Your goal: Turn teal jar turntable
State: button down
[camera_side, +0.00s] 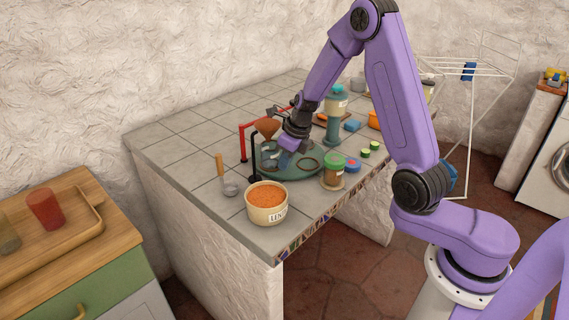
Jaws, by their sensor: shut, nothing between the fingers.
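The teal turntable (311,175) lies flat on the tiled counter near its middle. It is a round disc with ring-shaped places on top, one of them a dark ring (307,163) on its right part. My gripper hides part of the disc's far side.
A tub of orange lentils (267,203) and a wooden-handled ladle (222,175) stand in front and left. A red stand (243,142) and a black stand with a brown funnel (267,127) are close left of my gripper. A teal dispenser (335,110) rises behind right. The counter's left part is clear.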

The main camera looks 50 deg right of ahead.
jog(key=a+v, duration=0.1)
jog(key=v, duration=0.8)
jog(key=s+a+r+n+g, duration=0.1)
jog(key=s+a+n, duration=0.55)
jog(key=n, duration=0.65)
jog(key=s+a+r+n+g, duration=0.1)
jog(key=s+a+n+g, duration=0.1)
jog(key=s+n, duration=2.3)
jog(key=n, duration=0.7)
jog(key=shift+a+n, duration=0.2)
jog(key=shift+n, duration=0.1)
jog(key=shift+s+r, duration=0.1)
